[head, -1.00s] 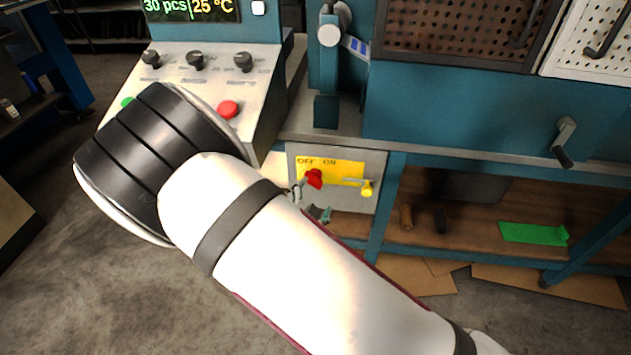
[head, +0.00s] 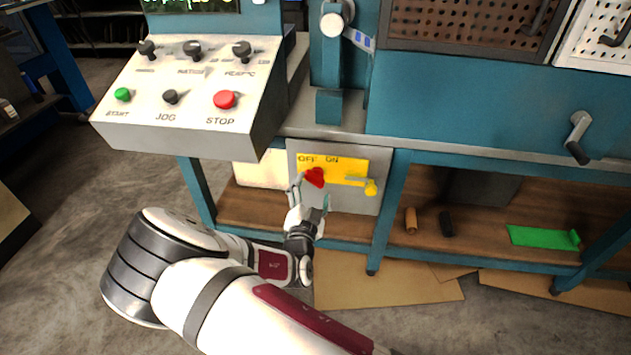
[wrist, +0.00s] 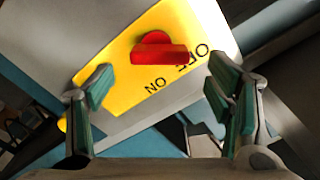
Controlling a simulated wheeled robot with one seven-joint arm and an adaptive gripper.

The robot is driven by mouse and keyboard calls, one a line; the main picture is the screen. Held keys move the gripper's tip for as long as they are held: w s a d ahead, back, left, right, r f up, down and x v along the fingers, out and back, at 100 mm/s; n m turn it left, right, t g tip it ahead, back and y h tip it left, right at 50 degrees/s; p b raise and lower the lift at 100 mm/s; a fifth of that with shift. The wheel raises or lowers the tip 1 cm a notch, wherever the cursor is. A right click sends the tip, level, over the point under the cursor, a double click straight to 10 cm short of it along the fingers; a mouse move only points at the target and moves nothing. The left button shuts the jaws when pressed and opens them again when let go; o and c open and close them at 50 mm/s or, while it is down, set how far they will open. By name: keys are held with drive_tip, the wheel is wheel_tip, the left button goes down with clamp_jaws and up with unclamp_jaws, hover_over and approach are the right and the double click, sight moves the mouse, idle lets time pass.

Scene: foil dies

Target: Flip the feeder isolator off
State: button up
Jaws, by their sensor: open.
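The feeder isolator is a grey box (head: 340,203) under the bench, with a yellow plate (head: 345,165) marked OFF and ON. Its red handle (head: 315,177) sits at the left part of the plate, and a yellow-knobbed lever (head: 370,188) is at the right. My gripper (head: 311,198) is open and empty just in front of the box, below the red handle. In the wrist view the red handle (wrist: 160,53) lies ahead, between and beyond the open fingers (wrist: 162,76), apart from both. I cannot tell which mark the handle points to.
A sloped console (head: 180,95) with knobs and buttons overhangs at the upper left. The bench's blue leg (head: 390,210) stands right of the box. A lower shelf (head: 480,225) holds a green item (head: 540,237) and small cylinders. A crank (head: 577,140) juts out at the right.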

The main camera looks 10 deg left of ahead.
sight(315, 182)
drive_tip(key=shift+w+d+b, duration=0.1)
drive_tip(key=shift+w+b, duration=0.35)
drive_tip(key=shift+w, duration=2.1)
drive_tip(key=c, duration=1.2)
